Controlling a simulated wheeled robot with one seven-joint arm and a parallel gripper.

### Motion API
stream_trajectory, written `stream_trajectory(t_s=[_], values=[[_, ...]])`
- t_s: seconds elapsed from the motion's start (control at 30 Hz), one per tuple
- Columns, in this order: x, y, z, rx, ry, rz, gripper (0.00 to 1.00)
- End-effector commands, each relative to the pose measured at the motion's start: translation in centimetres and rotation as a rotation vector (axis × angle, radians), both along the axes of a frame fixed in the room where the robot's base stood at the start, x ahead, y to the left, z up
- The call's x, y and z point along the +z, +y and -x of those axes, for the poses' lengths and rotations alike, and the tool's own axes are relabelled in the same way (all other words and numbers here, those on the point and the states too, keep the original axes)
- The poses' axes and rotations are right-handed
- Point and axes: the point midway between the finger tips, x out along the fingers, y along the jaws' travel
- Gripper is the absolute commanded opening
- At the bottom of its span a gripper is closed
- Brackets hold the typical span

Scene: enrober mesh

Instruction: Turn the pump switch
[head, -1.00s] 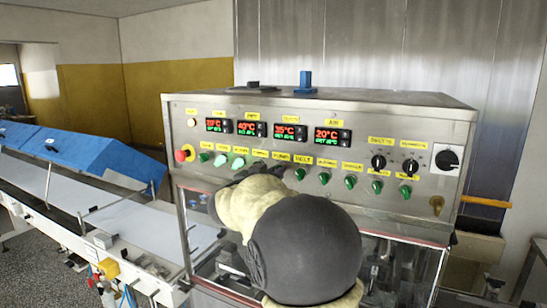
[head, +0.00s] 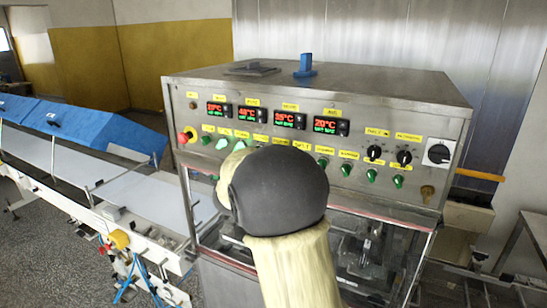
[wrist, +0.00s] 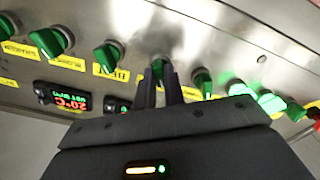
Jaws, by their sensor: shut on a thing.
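The steel control panel (head: 300,110) carries a row of green rotary switches, each with a yellow label. In the wrist view the panel appears turned upside down. My gripper (wrist: 160,82) has its two dark fingers closed around one green switch (wrist: 162,66) in the middle of the row. The label of this switch is mostly hidden by the fingers, so I cannot read it. A neighbouring green switch (wrist: 109,55) sits on one side and another green switch (wrist: 201,81) on the other. In the head view my arm hides the gripper and the held switch.
Several lit green switches (wrist: 268,101) and a red stop button (head: 186,137) are at the panel's left end. Black rotary switches (head: 404,157) are at its right. Red-green temperature displays (head: 288,120) sit above the row. A conveyor (head: 60,155) extends left.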

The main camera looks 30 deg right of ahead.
Motion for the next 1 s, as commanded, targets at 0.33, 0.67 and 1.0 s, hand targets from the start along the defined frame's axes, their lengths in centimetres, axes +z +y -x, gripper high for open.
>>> stream_trajectory(t_s=[0.33,0.67,1.0], values=[[0.0,0.0,0.0,0.001,0.0,0.002,0.33],[0.0,0.2,0.1,0.001,-0.001,0.001,0.33],[-0.3,4.1,3.1,0.005,-0.004,-0.001,0.33]])
